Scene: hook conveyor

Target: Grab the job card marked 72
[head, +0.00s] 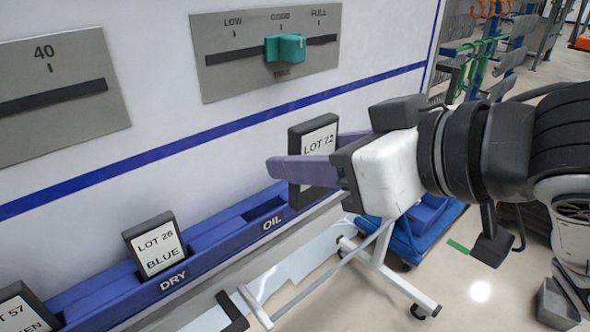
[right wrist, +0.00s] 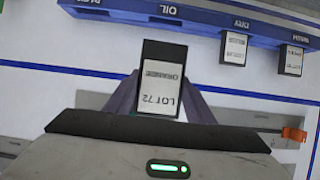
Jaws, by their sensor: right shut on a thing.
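The job card marked LOT 72 (head: 319,140) is a dark-framed card with a white label, in front of the wall panel near the OIL mark. My right gripper (head: 300,168) comes from the right, its purple fingers shut on this card. In the right wrist view the card (right wrist: 160,85) stands between both fingers (right wrist: 158,100), its label reading LOT 72 and ORANGE upside down. Its lower end appears apart from the blue rail there. In the head view the gripper hides part of the card. My left gripper is out of view.
A slider panel with a teal knob (head: 285,48) is above. A blue-based cart (head: 425,225) stands beneath my right arm.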

